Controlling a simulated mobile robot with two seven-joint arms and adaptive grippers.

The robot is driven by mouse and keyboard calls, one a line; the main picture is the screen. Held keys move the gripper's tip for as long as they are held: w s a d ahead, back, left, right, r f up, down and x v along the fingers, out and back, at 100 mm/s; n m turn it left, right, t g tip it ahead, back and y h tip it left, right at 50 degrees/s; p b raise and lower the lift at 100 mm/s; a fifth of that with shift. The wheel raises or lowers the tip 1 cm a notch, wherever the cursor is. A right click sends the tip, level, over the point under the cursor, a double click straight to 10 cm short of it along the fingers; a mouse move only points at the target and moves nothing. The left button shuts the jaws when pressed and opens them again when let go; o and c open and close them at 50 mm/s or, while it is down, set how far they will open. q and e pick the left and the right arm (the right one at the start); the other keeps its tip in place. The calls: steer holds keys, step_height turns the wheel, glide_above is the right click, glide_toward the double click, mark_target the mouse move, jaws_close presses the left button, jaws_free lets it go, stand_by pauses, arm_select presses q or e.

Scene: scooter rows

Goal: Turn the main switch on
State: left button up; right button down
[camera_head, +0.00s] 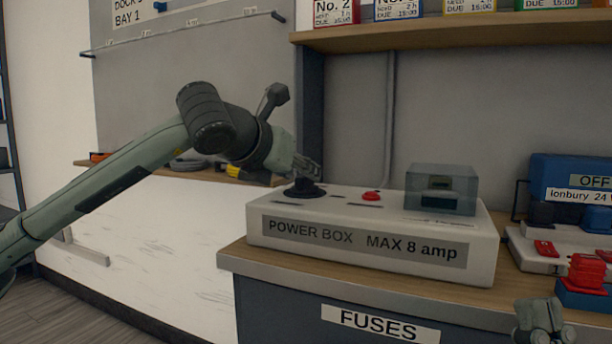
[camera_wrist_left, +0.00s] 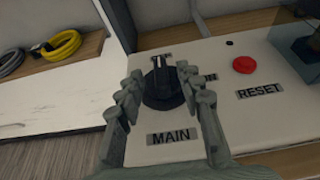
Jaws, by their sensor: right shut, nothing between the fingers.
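The main switch is a black rotary knob (camera_wrist_left: 161,88) above a MAIN label (camera_wrist_left: 171,137) on the white power box (camera_head: 480,260). In the left wrist view its raised grip points up toward a partly hidden label; another label to its right is partly covered by a finger. In the head view the knob's base (camera_head: 305,190) shows under my left gripper (camera_head: 308,170). That gripper (camera_wrist_left: 158,78) is open, its fingers on either side of the knob's grip with gaps visible. My right gripper (camera_head: 543,318) is shut and empty at the bottom right, in front of the bench.
A red RESET button (camera_head: 371,196) and a clear-lidded grey box (camera_head: 441,189) sit on the power box. A blue unit marked OFF (camera_head: 580,178) and red blocks (camera_head: 587,269) stand to the right. A shelf (camera_head: 450,30) hangs above. Cable coils (camera_wrist_left: 62,45) lie to the left.

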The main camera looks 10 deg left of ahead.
arm_select(q)
steer(key=shift+x, duration=1.8)
jaws_close()
